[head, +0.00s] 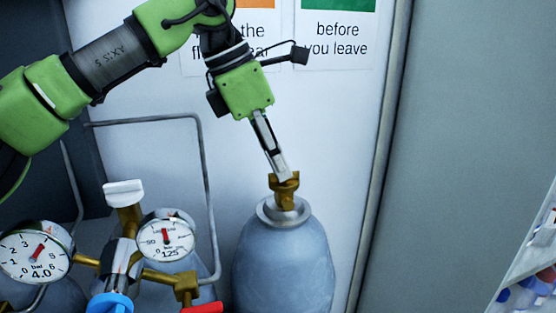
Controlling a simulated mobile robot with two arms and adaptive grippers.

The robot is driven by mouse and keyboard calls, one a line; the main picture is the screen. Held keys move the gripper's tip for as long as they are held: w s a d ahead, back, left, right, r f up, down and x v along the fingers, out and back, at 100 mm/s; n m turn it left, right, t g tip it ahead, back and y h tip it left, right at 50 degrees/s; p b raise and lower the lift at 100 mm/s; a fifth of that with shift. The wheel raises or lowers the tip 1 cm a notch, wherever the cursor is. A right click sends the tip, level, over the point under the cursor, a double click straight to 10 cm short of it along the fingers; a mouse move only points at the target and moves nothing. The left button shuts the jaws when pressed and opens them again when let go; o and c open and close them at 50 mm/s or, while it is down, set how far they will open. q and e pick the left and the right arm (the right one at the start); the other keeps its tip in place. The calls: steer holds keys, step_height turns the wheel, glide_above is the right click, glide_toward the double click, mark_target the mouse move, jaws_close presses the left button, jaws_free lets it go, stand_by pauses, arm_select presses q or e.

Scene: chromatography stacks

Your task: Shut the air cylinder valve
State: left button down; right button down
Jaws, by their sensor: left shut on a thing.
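A grey-blue gas cylinder (283,262) stands against the white wall in the head view, with a pale collar and a brass valve (284,196) on top. I see no label on it that names its gas. My left gripper (281,175) comes down from above, tilted, with its fingers together at the top of the brass valve. It is shut on the valve top, and its fingertips partly hide that part. My right gripper is not in view.
At lower left, a regulator with a left gauge (34,254), a right gauge (166,240), a white-topped brass fitting (123,194), a blue knob (110,303) and a red handle (203,307) stands close by. A bent grey pipe (205,170) runs behind. A shelf (528,250) is at right.

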arm_select(q)
steer(key=m+p, duration=0.2)
steer(key=m+g+p, duration=0.1)
steer(key=m+p, duration=0.1)
steer(key=p, duration=0.1)
steer(key=m+g+p, duration=0.1)
steer(key=m+p, duration=0.1)
steer(key=shift+w+r, duration=0.3)
steer(key=shift+r, duration=0.05)
steer(key=shift+m+g+p, duration=0.3)
steer(key=shift+m+p, duration=0.2)
steer(key=shift+p, duration=0.1)
steer(key=m, duration=0.1)
steer(key=m+g, duration=0.1)
steer(key=shift+w+d+f+m+p, duration=0.1)
steer(key=shift+w+f+m+p, duration=0.1)
steer(key=shift+m+p, duration=0.15)
steer(key=m, duration=0.2)
steer(key=m+g+y, duration=0.1)
steer(key=m, duration=0.1)
steer(key=shift+w+d+y, duration=0.1)
steer(key=shift+w+y, duration=0.05)
steer(key=shift+y, duration=0.15)
steer(key=shift+m+g+y, duration=0.3)
steer(key=shift+m+y, duration=0.1)
steer(key=shift+m, duration=0.75)
